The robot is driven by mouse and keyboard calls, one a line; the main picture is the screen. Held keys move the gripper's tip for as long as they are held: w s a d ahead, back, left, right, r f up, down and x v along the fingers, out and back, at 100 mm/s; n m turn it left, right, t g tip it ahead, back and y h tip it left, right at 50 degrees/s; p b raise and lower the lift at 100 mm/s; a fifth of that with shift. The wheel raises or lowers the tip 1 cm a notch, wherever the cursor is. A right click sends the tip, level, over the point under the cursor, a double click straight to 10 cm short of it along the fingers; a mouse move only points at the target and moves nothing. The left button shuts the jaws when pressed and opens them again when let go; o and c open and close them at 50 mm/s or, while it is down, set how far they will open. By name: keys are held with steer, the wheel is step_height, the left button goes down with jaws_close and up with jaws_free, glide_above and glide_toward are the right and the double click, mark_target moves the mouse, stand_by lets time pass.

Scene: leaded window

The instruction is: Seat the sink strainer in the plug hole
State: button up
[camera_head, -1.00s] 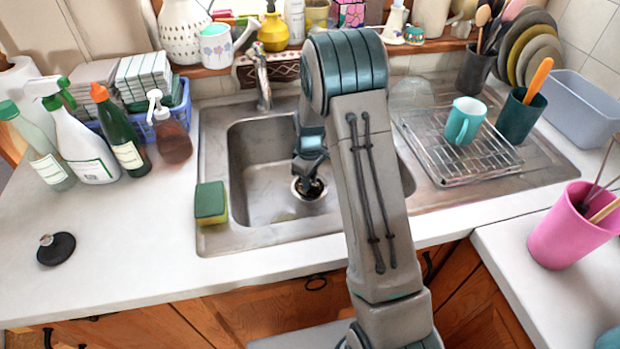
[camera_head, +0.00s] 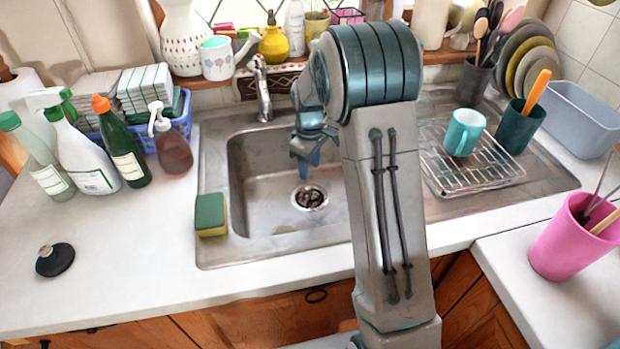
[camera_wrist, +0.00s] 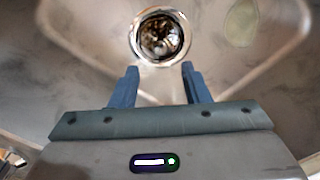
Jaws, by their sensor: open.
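The sink strainer (camera_head: 310,197) appears to sit in the plug hole in the sink floor, a shiny round rim with a dark, speckled inside. In the wrist view it (camera_wrist: 161,36) shows at the top centre, and its rim looks level with the sink floor around it. The plug hole's own edge (camera_wrist: 134,36) is hard to tell from the strainer's rim. My gripper (camera_head: 303,176) is over the basin, above and apart from the strainer. In the wrist view its two blue fingers (camera_wrist: 159,67) are apart with nothing between them.
The steel basin (camera_head: 262,165) surrounds my gripper, with a tap (camera_head: 262,88) behind it. A sponge (camera_head: 210,214) lies on the left rim. A black round plug (camera_head: 55,260) lies on the left counter. A wire rack with a teal mug (camera_head: 464,132) is at right.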

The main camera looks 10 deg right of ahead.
steer(key=s+r+m, duration=0.2)
steer(key=s+r, duration=0.3)
steer(key=r, duration=0.2)
steer(key=s+r+m+t, duration=0.1)
steer(key=s+r+m, duration=0.1)
steer(key=s, duration=0.5)
steer(key=s+r+m, duration=0.2)
steer(key=s, duration=0.5)
steer(key=s+r+m+t, duration=0.1)
steer(key=s+r+m, duration=0.1)
steer(key=s, duration=0.5)
steer(key=shift+s+m+t, duration=0.3)
steer(key=shift+s+m, duration=0.05)
steer(key=shift+m, duration=0.15)
steer(key=shift+s+f, duration=0.15)
steer(key=shift+s, duration=0.2)
steer(key=shift+p+v, duration=0.8)
steer(key=shift+v, duration=0.1)
